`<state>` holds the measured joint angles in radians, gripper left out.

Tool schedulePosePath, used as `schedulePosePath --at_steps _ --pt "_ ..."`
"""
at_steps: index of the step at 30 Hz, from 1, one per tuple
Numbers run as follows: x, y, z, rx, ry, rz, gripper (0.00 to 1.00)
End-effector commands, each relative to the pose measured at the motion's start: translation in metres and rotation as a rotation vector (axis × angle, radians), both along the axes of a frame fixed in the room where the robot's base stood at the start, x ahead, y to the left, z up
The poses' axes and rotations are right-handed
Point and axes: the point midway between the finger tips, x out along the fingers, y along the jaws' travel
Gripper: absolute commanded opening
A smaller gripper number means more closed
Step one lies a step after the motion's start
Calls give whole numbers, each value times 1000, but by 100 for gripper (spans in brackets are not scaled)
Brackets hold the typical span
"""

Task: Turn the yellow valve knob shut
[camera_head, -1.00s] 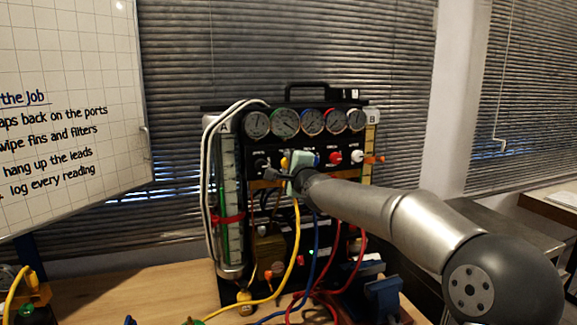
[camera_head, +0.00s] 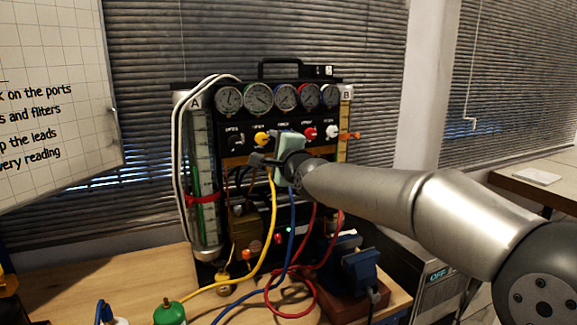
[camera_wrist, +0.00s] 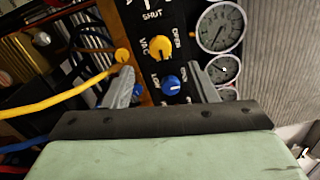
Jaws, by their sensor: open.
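The yellow valve knob (camera_head: 262,138) is on the black gauge panel, below the dials. In the wrist view the yellow knob (camera_wrist: 158,48) has VAC, SHUT and OPEN printed around it; which mark it points to is hard to tell. A blue knob (camera_wrist: 172,85) sits beside it, closer to my palm. My gripper (camera_wrist: 162,72) is open and empty, facing the panel. Its fingers lie on either side of the blue knob, and the yellow knob is just beyond the fingertips. In the head view my gripper (camera_head: 265,151) is at the yellow knob's lower right, and its pale green body hides the blue knob.
Black, red (camera_head: 310,133) and white (camera_head: 332,131) knobs share the row. A yellow hose (camera_head: 272,220) leaves a yellow port (camera_wrist: 122,55) near one finger. Blue and red hoses hang below. A blue vise (camera_head: 360,265) stands at right. A whiteboard (camera_head: 60,110) is at left.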

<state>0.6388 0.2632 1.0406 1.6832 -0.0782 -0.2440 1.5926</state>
Motion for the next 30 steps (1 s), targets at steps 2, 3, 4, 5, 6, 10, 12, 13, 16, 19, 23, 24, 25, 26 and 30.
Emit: schedulePosePath --at_steps 2,3,4,5,6,10,12,13,16,19,23,24,25,26,30 --pt "-7 -7 1 0 -2 -5 52" --pt "-11 -9 1 1 -2 -5 52" --pt "-14 -10 2 0 -2 -5 52" --pt "-17 -11 2 0 -3 -5 52" --pt "-20 -12 1 0 -2 -4 52" --pt "-31 -17 3 -1 -1 -5 52" --pt "-35 -19 4 1 -2 -6 52" --pt "-37 -20 4 1 -2 -5 52" --pt "-44 -23 4 1 -2 -6 52" --pt "-50 -25 2 -1 0 -6 52" --pt "-58 -28 4 1 3 -5 52" --pt "-61 -30 4 1 2 -4 52" --pt "-63 -30 4 1 3 -5 52" --pt "-65 -31 4 1 3 -4 52" --pt "-72 -34 3 1 3 -3 52"
